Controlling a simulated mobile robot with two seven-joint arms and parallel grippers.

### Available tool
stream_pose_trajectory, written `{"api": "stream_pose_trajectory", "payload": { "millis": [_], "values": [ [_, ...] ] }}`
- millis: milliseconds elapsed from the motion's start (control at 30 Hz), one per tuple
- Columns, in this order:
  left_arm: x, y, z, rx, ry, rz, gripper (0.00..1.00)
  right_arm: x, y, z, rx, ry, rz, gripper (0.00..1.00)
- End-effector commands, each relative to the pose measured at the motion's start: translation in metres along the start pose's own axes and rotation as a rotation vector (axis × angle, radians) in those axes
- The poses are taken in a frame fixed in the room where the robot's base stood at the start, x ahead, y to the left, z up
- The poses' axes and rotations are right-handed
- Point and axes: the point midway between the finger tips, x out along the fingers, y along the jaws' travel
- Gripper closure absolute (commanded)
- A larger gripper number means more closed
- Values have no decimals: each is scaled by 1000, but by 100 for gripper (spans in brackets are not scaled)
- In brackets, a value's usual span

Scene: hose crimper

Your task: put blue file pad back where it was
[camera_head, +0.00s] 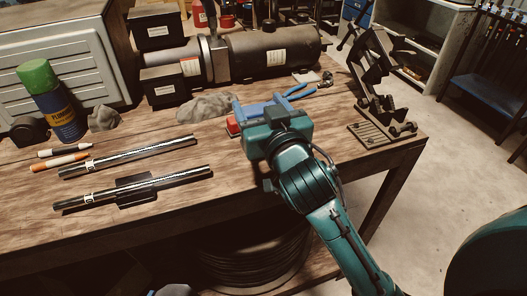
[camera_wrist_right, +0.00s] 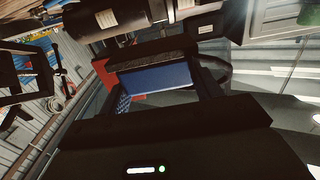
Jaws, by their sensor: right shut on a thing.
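The blue file pad (camera_wrist_right: 156,79), a blue block with a dark face, sits between the fingers in the right wrist view. My right gripper (camera_wrist_right: 158,84) is shut on it. In the head view my right gripper (camera_head: 254,108) is over the right part of the workbench, and its teal body hides most of the pad. Whether the pad touches the bench is hard to tell. A red block (camera_head: 233,126) shows just left of the gripper, and it also shows in the right wrist view (camera_wrist_right: 105,77). My left gripper is not in view.
Blue-handled pliers (camera_head: 296,93) lie just beyond the gripper, and a grey rag (camera_head: 205,107) lies to its left. A dark clamp stand (camera_head: 378,85) is at the right. Two metal rods (camera_head: 130,157) lie at the left. The wooden workbench (camera_head: 235,180) is bare toward its front edge.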

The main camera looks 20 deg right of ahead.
Motion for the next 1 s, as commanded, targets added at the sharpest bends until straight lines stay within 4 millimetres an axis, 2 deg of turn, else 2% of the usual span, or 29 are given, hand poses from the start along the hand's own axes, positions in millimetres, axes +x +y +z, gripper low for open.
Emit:
{"api": "stream_pose_trajectory", "payload": {
  "millis": [233, 467, 700, 1000],
  "values": [
    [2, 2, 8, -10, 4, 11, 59, 0, -1, 45, -2, -6, -2, 64],
    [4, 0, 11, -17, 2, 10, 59, 0, -1, 65, 0, -2, -2, 64],
    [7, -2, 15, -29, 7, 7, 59, 0, -1, 97, -1, -3, -2, 64],
    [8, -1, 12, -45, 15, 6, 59, 0, -1, 98, 0, 1, -3, 64]
  ]
}}
